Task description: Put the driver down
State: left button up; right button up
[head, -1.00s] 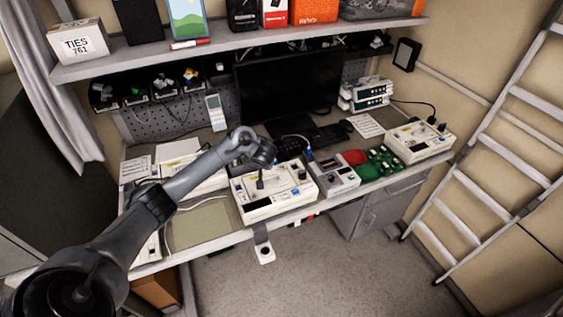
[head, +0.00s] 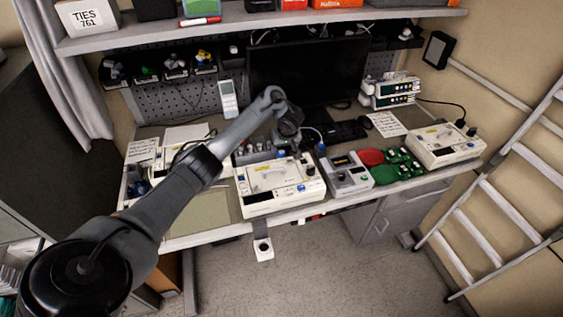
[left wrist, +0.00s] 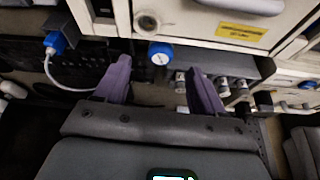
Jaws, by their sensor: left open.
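My left gripper (head: 291,136) is over the back of the bench, behind the middle infusion pump (head: 272,204). In the left wrist view its two purple fingers (left wrist: 160,82) are apart with nothing held between them. A blue round cap (left wrist: 160,54) shows just beyond the fingers. A dark rack (head: 262,149) behind the middle pump holds several small upright items. The wrist view shows several grey cylindrical ends (left wrist: 225,84) in a row to the right of the fingers. I cannot tell which of these is the driver. My right gripper is not in view.
Another pump (head: 444,146) is at the far right. A monitor (head: 305,75) stands behind. A beige mat (head: 203,215) lies clear at left.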

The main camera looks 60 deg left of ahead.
aim_at(282, 153)
pick_arm(q)
jog(key=shift+b+x, duration=1.05)
jog(key=shift+x, duration=1.3)
jog(key=shift+a+f, duration=0.25)
jog(key=shift+f, duration=0.25)
jog(key=c, duration=1.2)
